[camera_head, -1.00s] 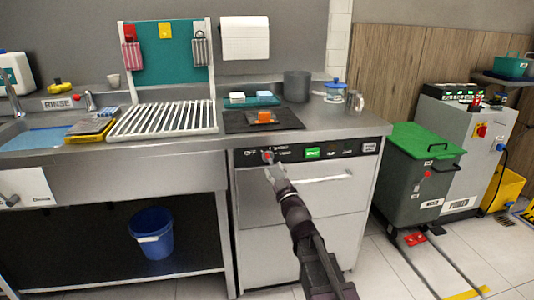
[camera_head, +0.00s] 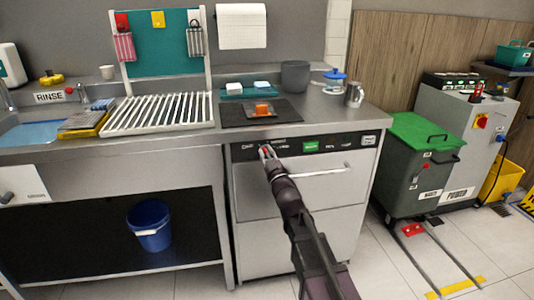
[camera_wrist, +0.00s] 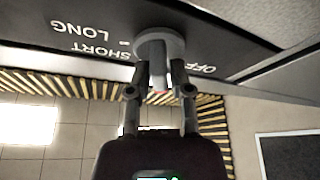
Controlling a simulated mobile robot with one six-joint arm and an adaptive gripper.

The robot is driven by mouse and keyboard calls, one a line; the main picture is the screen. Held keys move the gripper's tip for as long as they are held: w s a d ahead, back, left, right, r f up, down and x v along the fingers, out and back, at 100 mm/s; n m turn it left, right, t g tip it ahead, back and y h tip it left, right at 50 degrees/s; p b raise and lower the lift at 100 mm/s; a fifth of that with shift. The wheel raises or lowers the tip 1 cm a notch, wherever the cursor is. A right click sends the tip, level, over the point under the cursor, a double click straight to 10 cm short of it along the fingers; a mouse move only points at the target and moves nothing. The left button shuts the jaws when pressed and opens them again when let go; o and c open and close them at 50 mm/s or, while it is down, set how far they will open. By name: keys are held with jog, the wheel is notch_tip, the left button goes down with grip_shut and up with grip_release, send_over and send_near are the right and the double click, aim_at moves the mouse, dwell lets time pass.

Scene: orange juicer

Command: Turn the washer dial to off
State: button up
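The washer dial (camera_wrist: 150,42) is a round grey knob on the dark control strip of the steel washer (camera_head: 252,192). In the wrist view it shows near the top centre, with the labels OFF, SHORT and LONG upside down around it. My gripper (camera_wrist: 161,75) reaches the dial, one finger on each side of a small pale and red part of the knob. The fingers are drawn fairly close together and appear to hold this part. In the head view my gripper (camera_head: 267,153) covers most of the dial. The dial's exact pointing direction is hidden.
The washer's handle (camera_head: 322,170) and green display (camera_head: 310,146) lie right of the dial. The counter edge overhangs just above. A blue bucket (camera_head: 150,224) stands on the lower shelf at left. A green-lidded bin (camera_head: 411,175) stands at right.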

grip_shut()
jog(key=shift+n, duration=0.3)
jog(key=shift+a+n+g+y+p, duration=0.1)
jog(key=shift+n+g+y+p, duration=0.35)
jog(key=shift+n, duration=0.75)
jog(key=shift+n+g+y+p, duration=0.25)
jog(key=shift+n+g+y, duration=0.3)
jog(key=shift+n, duration=0.65)
jog(key=o, duration=0.6)
grip_release()
jog(key=shift+s, duration=0.15)
